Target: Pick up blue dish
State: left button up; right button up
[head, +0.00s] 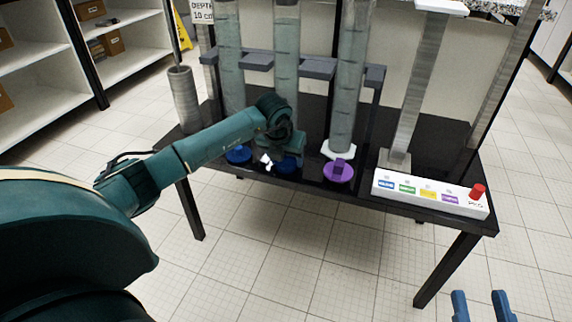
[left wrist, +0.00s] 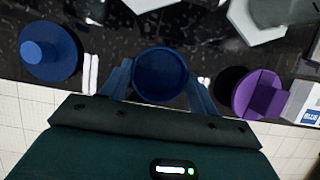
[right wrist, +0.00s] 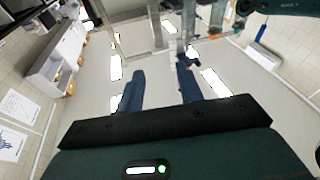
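A round blue dish (left wrist: 160,76) sits between the two fingers of my left gripper (left wrist: 160,85), close to both; whether they press on it is unclear. In the head view this blue dish (head: 287,164) is at the table's front edge below the middle clear column, partly hidden by my left wrist. Another blue round piece with a raised knob (left wrist: 50,52) is to its left, and it also shows in the head view (head: 238,155). My right gripper (right wrist: 161,88) is open and empty, away from the table; its fingertips show at the head view's lower right (head: 482,305).
A purple round piece (head: 338,172) lies right of the blue dish. Several tall clear columns (head: 350,80) stand behind on the black table (head: 370,208). A white panel (head: 430,194) with coloured labels and a red knob is at right. Shelves (head: 130,60) stand at back left.

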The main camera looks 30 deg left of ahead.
pick_arm(q)
jog(key=c, duration=0.6)
jog(key=shift+r, duration=0.15)
